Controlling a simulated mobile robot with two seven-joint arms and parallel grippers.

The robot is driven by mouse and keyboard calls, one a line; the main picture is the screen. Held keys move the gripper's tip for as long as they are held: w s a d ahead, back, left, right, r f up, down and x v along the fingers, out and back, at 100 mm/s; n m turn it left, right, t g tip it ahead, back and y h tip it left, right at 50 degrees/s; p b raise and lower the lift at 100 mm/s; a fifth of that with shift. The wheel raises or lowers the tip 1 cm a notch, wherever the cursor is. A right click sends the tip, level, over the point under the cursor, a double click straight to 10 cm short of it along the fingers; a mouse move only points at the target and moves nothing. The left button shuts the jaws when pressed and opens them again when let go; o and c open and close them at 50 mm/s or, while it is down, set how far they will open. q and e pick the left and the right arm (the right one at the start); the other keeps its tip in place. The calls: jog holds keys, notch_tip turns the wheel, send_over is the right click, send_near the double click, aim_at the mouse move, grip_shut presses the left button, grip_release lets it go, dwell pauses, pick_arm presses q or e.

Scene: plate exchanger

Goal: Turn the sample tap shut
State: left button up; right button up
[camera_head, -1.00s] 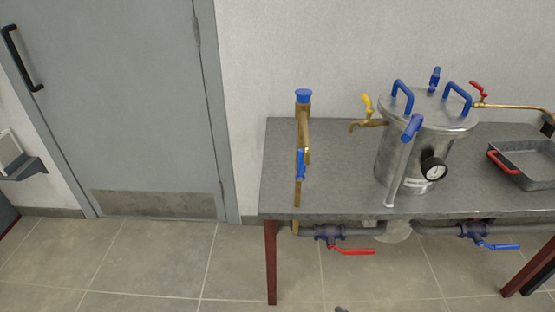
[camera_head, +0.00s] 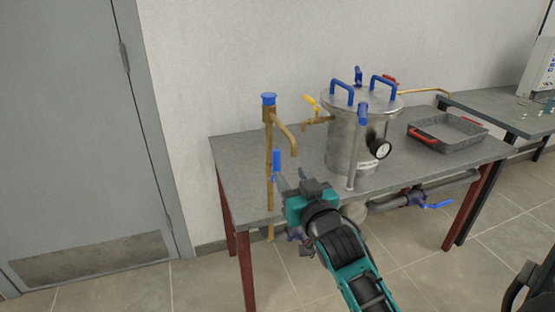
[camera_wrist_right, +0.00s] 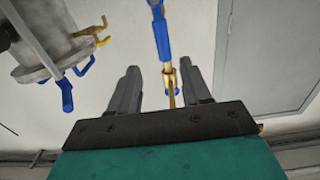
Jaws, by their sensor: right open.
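A brass standpipe tap (camera_head: 269,130) with a blue cap and a hanging blue lever (camera_head: 276,165) stands at the table's left end. A smaller brass tap (camera_head: 317,120) with a yellow lever (camera_head: 312,103) sticks out from the steel vessel (camera_head: 345,135). The frames do not label which is the sample tap. My right gripper (camera_head: 291,179) is open and empty, close to the blue lever. In the right wrist view the blue lever (camera_wrist_right: 160,38) lies beyond and between the open fingers (camera_wrist_right: 160,70), with no visible contact. My left gripper is out of view.
The vessel, with blue handles and a gauge (camera_head: 380,149), stands right of my gripper on the grey table (camera_head: 232,165). A tray (camera_head: 450,133) with red handles is further right. A blue-handled valve (camera_head: 435,205) sits below the table. A door (camera_head: 70,130) is at left.

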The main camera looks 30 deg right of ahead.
aim_at(277, 161)
jog(key=x, duration=0.9)
jog(key=shift+w+a+b, duration=0.2)
jog(key=shift+a+b, duration=0.05)
jog(key=shift+b, duration=0.05)
grip_shut()
jog(key=shift+f, duration=0.1)
